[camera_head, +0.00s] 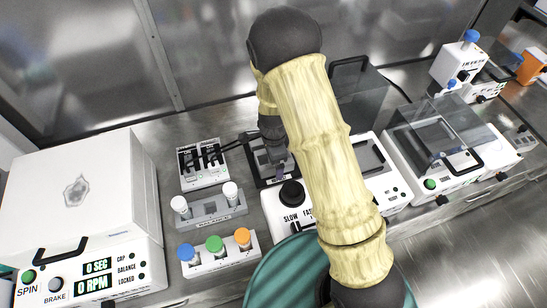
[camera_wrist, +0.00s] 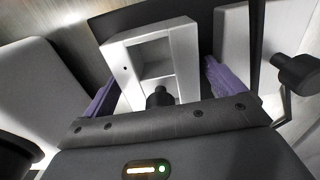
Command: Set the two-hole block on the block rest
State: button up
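My gripper (camera_head: 277,166) is low over a dark flat patch between the switch box and the heater unit. In the wrist view its purple fingers (camera_wrist: 165,82) stand apart on either side of a pale grey frame (camera_wrist: 122,62) with two square recesses. The frame is turned slightly relative to the fingers; I cannot tell whether they touch it. A small black knob (camera_wrist: 160,96) shows between the fingers, with its lower part hidden by my gripper. I cannot tell whether the frame is the two-hole block or the block rest. My arm hides part of this area in the head view.
A grey rack (camera_head: 212,212) holds two white-capped tubes. A white rack (camera_head: 225,262) holds blue, green and orange-capped tubes. A centrifuge (camera_head: 75,195) stands left, a switch box (camera_head: 203,180) behind the racks. The mixer's black knob (camera_head: 291,192) is close to my gripper. Lidded equipment (camera_head: 430,150) stands right.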

notch_tip(320, 180, up, 12)
jog(key=shift+r, duration=0.15)
dwell(0.5)
dwell(0.5)
jog(key=s+d+r+n+t, duration=0.1)
jog(key=s+d+r+n, duration=0.2)
jog(key=s+d+n, duration=0.3)
jog(key=s+d+r+n+t, duration=0.1)
jog(key=s+d+r+n, duration=0.3)
jog(key=s+d+n, duration=0.2)
jog(key=d+n, duration=0.1)
jog(key=n, duration=0.1)
jog(key=shift+s+d+n+t, duration=0.25)
jog(key=shift+d+n+t, duration=0.05)
jog(key=shift+n, duration=0.1)
